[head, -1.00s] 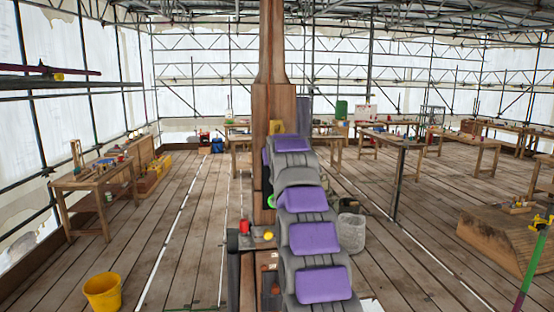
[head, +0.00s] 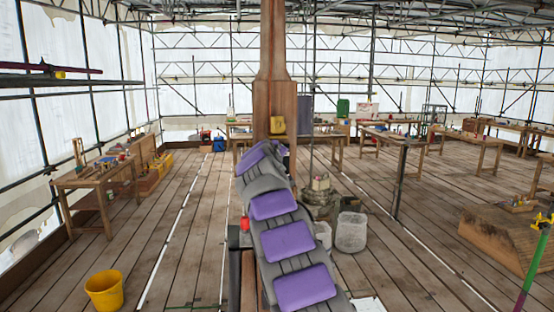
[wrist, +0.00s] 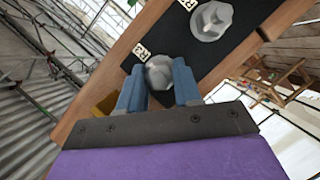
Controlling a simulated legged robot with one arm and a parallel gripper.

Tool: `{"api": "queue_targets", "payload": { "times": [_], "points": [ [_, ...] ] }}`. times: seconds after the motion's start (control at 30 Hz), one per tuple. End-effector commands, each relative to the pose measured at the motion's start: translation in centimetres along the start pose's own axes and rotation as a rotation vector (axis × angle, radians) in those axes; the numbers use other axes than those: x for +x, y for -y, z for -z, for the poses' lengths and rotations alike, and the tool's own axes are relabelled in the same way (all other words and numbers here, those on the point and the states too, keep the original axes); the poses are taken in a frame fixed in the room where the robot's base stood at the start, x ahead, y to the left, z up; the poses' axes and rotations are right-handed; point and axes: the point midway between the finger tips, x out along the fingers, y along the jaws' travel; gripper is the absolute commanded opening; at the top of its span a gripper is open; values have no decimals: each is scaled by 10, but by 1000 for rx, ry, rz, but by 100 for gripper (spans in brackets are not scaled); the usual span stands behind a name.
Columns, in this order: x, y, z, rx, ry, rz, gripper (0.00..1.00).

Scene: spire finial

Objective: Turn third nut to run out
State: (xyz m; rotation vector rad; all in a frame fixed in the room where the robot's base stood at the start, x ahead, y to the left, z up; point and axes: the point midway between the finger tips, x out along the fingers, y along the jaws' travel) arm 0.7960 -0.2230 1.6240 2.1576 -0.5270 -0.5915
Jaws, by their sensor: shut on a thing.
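In the wrist view, my gripper (wrist: 160,88) has its two blue fingers closed on a grey faceted nut (wrist: 159,70). The nut sits on a black plate (wrist: 180,45) fixed to a wooden post (wrist: 90,95). In the head view, the tall wooden spire post (head: 274,95) stands straight ahead. My arm covers its lower part and hides the gripper and the nuts there.
A yellow bucket (head: 104,291) stands on the plank floor at front left. A workbench (head: 100,180) is at the left, with more benches along the back. A pale bin (head: 351,232) and a stone stand (head: 320,200) are right of my arm. Open floor lies on both sides.

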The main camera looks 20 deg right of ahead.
Motion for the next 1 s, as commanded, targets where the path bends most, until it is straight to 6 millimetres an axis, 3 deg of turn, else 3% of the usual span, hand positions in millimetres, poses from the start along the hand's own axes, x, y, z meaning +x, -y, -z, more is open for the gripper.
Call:
{"api": "queue_targets", "payload": {
  "times": [0.77,0.8,1.0],
  "points": [
    [1,4,1,-101,-3,-38,3],
    [0,3,1,-101,-3,-38,34],
    [-1,2,0,-100,-3,-40,53]
  ]
}}
